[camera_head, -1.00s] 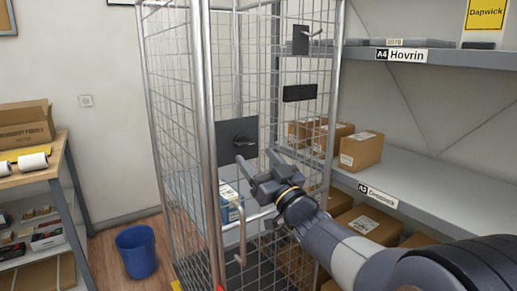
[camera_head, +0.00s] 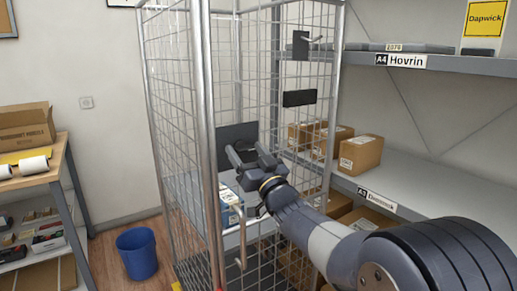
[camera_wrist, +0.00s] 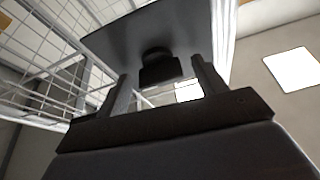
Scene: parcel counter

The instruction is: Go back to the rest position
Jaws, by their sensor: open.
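My gripper (camera_head: 252,156) is open in the head view, in front of a dark plate (camera_head: 237,136) on the wire roll cage (camera_head: 212,110). In the wrist view the two fingers (camera_wrist: 160,82) stand apart. The dark plate (camera_wrist: 150,28) with a black knob-like latch (camera_wrist: 158,66) shows beyond and between them. The latch looks free of the fingers, though the exact gap cannot be told. In the head view my gripper hides the latch. A blue and white box (camera_head: 230,207) sits inside the cage, below my gripper.
A grey shelf (camera_head: 415,178) with several brown cartons (camera_head: 360,153) stands at the right, close to my arm. A wooden table (camera_head: 60,160) with rolls and a carton is at the left. A blue bin (camera_head: 137,253) stands on the floor. A bent metal handle (camera_head: 242,240) hangs at the cage front.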

